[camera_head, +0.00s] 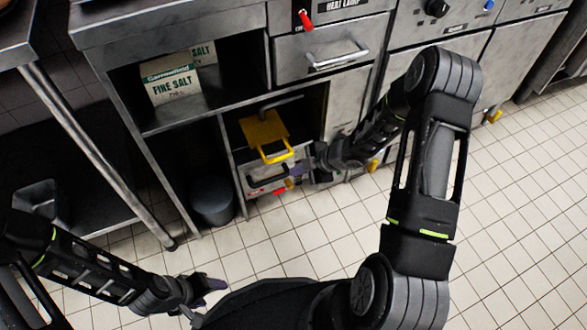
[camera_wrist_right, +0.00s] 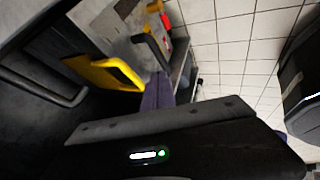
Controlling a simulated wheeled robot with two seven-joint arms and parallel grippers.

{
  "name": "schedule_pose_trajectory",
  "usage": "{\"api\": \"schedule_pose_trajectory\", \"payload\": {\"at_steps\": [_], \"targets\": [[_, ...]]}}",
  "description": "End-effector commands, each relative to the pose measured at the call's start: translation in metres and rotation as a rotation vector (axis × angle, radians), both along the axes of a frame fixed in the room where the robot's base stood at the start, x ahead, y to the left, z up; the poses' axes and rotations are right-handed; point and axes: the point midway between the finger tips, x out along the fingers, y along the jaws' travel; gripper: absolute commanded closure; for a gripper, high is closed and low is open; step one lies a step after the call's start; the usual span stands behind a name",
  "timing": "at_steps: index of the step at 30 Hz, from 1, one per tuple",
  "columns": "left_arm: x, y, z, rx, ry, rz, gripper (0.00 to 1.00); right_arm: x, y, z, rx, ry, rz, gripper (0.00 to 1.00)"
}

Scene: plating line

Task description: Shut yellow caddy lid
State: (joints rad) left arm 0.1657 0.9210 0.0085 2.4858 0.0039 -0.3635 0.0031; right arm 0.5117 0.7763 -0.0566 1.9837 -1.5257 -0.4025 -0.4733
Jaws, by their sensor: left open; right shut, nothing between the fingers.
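The yellow lid (camera_head: 263,128) with its loop handle shows in the open lower bay of the steel counter in the head view. I cannot tell its exact angle or how far open it stands. In the right wrist view its yellow handle (camera_wrist_right: 105,73) is at the left, and the caddy body is not clearly made out. My right gripper (camera_head: 297,170) is shut and empty, just right of and below the handle; its purple fingers (camera_wrist_right: 158,92) appear apart from it. My left gripper (camera_head: 208,284) is open and empty over the floor at lower left.
A grey front with a dark handle (camera_head: 267,180) is below the lid. A grey bar handle (camera_wrist_right: 45,88) is left of the lid in the wrist view. Fine salt boxes (camera_head: 178,78) stand on the upper shelf, and a dark bin (camera_head: 212,204) is below. Tiled floor (camera_head: 520,200) is clear at right.

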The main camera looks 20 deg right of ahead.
Motion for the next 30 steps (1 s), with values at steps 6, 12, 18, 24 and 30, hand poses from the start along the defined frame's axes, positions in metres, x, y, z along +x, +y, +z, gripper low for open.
{"api": "schedule_pose_trajectory", "payload": {"at_steps": [6,12,18,24,30], "targets": [[-0.005,-0.005,0.023,-0.008,0.009,-0.013,0.41,-0.021,-0.018,0.037,-0.002,0.000,-0.001,1.00],[-0.009,-0.008,0.031,-0.012,0.014,-0.020,0.41,-0.033,-0.027,0.052,-0.001,0.001,-0.002,1.00],[-0.009,-0.009,0.031,-0.013,0.015,-0.022,0.41,-0.035,-0.029,0.053,0.000,0.002,-0.001,1.00],[-0.009,-0.009,0.031,-0.014,0.016,-0.021,0.41,-0.035,-0.029,0.053,0.000,0.002,-0.001,1.00],[-0.009,-0.009,0.031,-0.013,0.015,-0.020,0.41,-0.035,-0.029,0.053,0.000,0.002,-0.001,1.00]]}}
